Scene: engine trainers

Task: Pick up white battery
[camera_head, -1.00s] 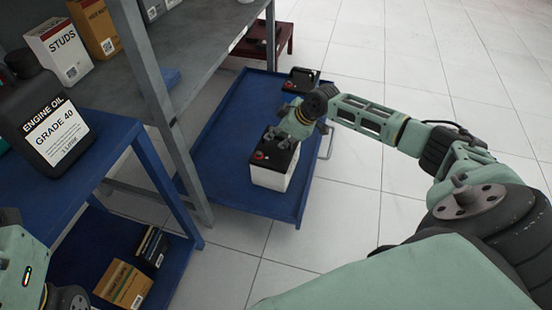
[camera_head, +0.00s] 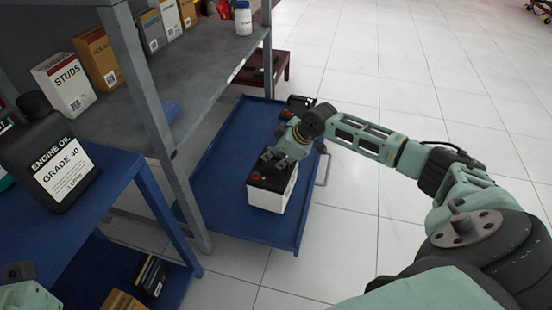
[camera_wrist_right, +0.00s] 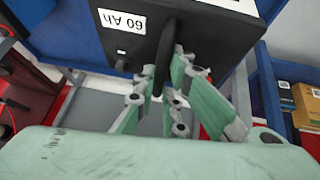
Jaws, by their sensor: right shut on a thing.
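The white battery (camera_head: 267,199) has a black top and a red terminal cap. It is over the near part of the blue trolley (camera_head: 230,210); I cannot tell whether it rests on it or is slightly raised. My right gripper (camera_head: 268,158) is at its top. In the right wrist view the fingers (camera_wrist_right: 178,72) are shut on the black handle of the battery (camera_wrist_right: 215,45), whose top carries a "60 Ah" label. My left gripper (camera_head: 20,275) shows only partly at the lower left edge, and its fingers are not clear.
A dark battery (camera_head: 298,103) sits at the trolley's far end. A grey shelf (camera_head: 190,75) with boxes and a white bottle (camera_head: 243,18) stands left of it. An engine oil can (camera_head: 45,150) stands on a blue table. Open tiled floor (camera_head: 390,215) lies right.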

